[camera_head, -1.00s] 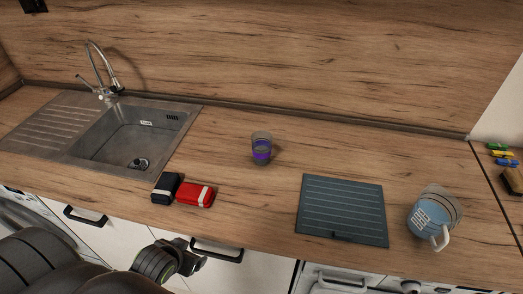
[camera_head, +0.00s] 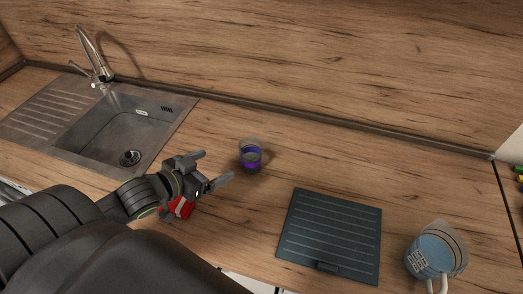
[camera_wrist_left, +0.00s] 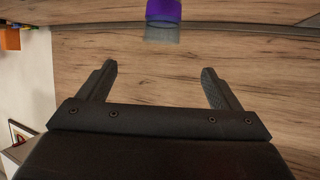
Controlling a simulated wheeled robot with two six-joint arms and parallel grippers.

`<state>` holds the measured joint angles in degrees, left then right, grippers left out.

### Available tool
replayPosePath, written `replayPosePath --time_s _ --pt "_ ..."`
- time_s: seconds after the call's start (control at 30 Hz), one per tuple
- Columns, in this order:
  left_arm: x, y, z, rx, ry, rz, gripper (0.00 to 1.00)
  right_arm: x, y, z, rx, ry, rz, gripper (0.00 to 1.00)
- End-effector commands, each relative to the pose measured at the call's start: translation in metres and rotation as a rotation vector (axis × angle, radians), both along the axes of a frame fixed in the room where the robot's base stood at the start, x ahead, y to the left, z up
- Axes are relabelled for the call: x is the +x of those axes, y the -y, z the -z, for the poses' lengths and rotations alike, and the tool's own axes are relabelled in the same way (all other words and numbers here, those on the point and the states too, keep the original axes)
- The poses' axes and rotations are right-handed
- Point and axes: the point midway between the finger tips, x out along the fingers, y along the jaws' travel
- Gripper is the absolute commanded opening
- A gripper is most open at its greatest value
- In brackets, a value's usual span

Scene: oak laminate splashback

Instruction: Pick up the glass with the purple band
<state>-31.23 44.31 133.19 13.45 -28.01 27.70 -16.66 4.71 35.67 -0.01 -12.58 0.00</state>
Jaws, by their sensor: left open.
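The glass with the purple band (camera_head: 250,154) stands upright on the wooden counter, right of the sink. In the left wrist view the glass (camera_wrist_left: 163,12) shows at the top edge, partly cut off, ahead of and between the fingers. My left gripper (camera_head: 219,168) is open and empty, a little left of the glass in the head view, with its fingers pointing toward it. The fingers do not touch the glass. In the left wrist view the gripper (camera_wrist_left: 160,80) shows both fingers wide apart. My right gripper is not in view.
A red pack (camera_head: 179,208) lies on the counter, partly hidden by my left arm. A steel sink (camera_head: 118,134) with a faucet (camera_head: 95,56) is at left. Counter behind the glass is clear.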

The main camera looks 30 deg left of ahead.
Motion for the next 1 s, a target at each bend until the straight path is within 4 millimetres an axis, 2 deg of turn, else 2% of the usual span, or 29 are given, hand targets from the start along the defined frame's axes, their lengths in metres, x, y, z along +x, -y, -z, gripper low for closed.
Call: replayPosePath --time_s 0.17,0.4,0.47,0.7,1.0 --pt "0.018 0.003 0.006 -0.008 0.011 0.003 0.85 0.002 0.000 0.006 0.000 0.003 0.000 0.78" --pt "0.054 0.009 0.020 -0.010 0.010 0.002 0.85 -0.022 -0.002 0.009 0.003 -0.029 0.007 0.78" --pt "0.064 0.010 0.024 -0.009 0.010 0.002 0.85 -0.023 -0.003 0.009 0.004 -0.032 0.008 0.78" --pt "0.100 0.016 0.040 -0.007 0.006 0.003 0.85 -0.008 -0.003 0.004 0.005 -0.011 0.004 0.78" --pt "0.115 0.017 0.048 -0.004 0.005 0.005 0.85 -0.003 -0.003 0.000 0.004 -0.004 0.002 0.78"
